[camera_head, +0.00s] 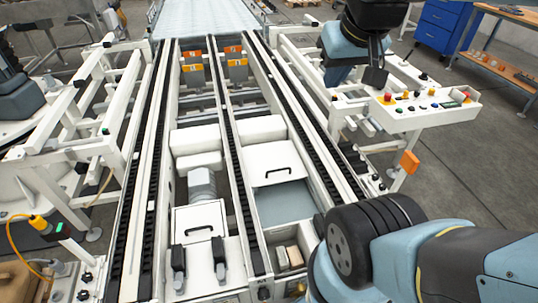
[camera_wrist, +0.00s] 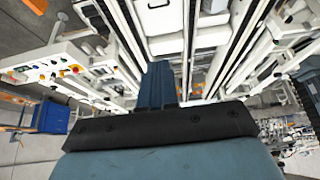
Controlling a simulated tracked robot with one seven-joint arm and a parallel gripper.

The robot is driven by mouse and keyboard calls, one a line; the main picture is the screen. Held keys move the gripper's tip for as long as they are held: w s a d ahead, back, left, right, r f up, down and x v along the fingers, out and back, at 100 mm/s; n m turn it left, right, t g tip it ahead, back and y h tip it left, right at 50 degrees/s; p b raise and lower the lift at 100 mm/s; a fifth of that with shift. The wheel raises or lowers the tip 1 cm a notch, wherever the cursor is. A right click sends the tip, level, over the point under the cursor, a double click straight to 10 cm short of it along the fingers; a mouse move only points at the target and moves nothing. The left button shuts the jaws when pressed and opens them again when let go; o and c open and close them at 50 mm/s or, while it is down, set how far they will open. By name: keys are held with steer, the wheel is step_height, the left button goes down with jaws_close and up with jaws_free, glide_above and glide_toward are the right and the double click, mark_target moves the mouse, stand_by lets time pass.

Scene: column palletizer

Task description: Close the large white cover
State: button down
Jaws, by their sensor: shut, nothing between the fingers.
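The large white cover (camera_head: 268,155) has a black bar handle and sits in the right lane of the conveyor frame. The grey-blue recess (camera_head: 285,203) directly in front of it is uncovered. I cannot tell whether the cover is tilted or flat. A white panel with a dark handle, apparently this cover, also shows at the top edge of the wrist view (camera_wrist: 170,18). My gripper (camera_head: 375,78) is shut and empty, to the right of the cover and apart from it, near the control panel. Its fingers (camera_wrist: 157,70) are together in the wrist view.
A control panel (camera_head: 425,107) with coloured buttons stands right of the conveyor. A smaller white cover (camera_head: 195,219) with a handle lies in the left lane. Dark chain rails (camera_head: 240,180) run lengthwise between the lanes. A wooden box (camera_head: 289,257) sits before the recess.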

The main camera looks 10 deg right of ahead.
steer(key=w+f, duration=0.3)
steer(key=w, duration=0.5)
steer(key=w+f, duration=0.3)
steer(key=w, duration=0.4)
steer(key=g, duration=0.1)
glide_above(274, 174)
step_height(274, 174, down, 26)
steer(key=f, duration=0.1)
steer(key=shift+g, duration=0.3)
steer(key=s+x, duration=0.1)
steer(key=x, duration=0.7)
steer(key=s+f+x, duration=0.1)
steer(key=s+x, duration=0.1)
steer(key=x, duration=0.6)
steer(key=s+x, duration=0.1)
steer(key=x, duration=0.8)
steer(key=shift+s+a+f, duration=0.1)
steer(key=shift+s+f, duration=0.15)
steer(key=shift+f, duration=0.15)
steer(key=shift+s+f, duration=0.2)
steer(key=shift+s, duration=0.7)
steer(key=shift+s+f, duration=0.2)
steer(key=shift+s, duration=0.85)
